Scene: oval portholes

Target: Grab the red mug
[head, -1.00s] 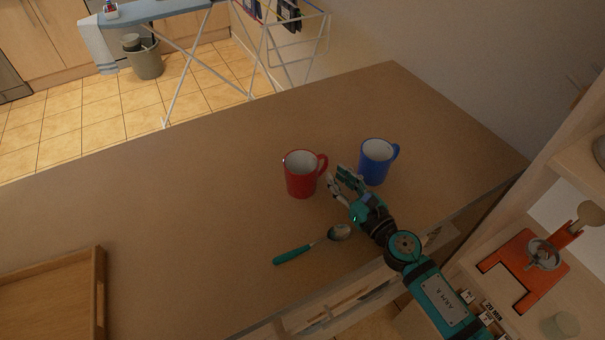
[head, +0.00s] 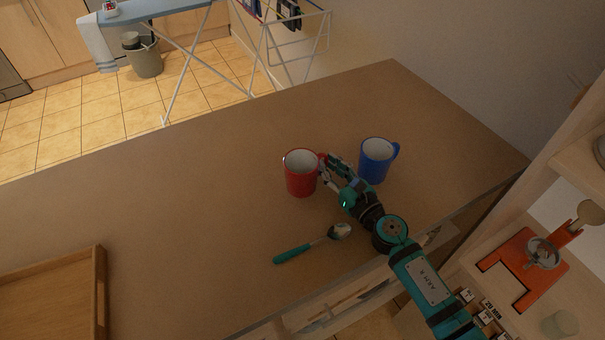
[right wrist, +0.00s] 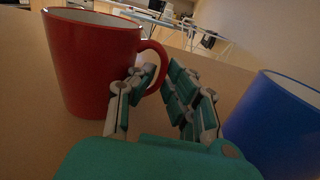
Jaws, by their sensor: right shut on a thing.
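The red mug (head: 300,176) stands upright on the counter, its handle to the right. In the right wrist view the red mug (right wrist: 88,65) is at the left, with its handle reaching between the fingers. My right gripper (head: 328,170) is at the handle side of the mug, shut on the handle, one finger inside the loop. It also shows in the right wrist view (right wrist: 158,90). The mug rests on the counter. My left gripper is not in view.
A blue mug (head: 374,163) stands close to the right of my gripper; it also shows in the right wrist view (right wrist: 279,128). A teal-handled spoon (head: 312,243) lies in front. A wooden tray (head: 100,290) is at the lower left. The counter's (head: 180,190) left middle is clear.

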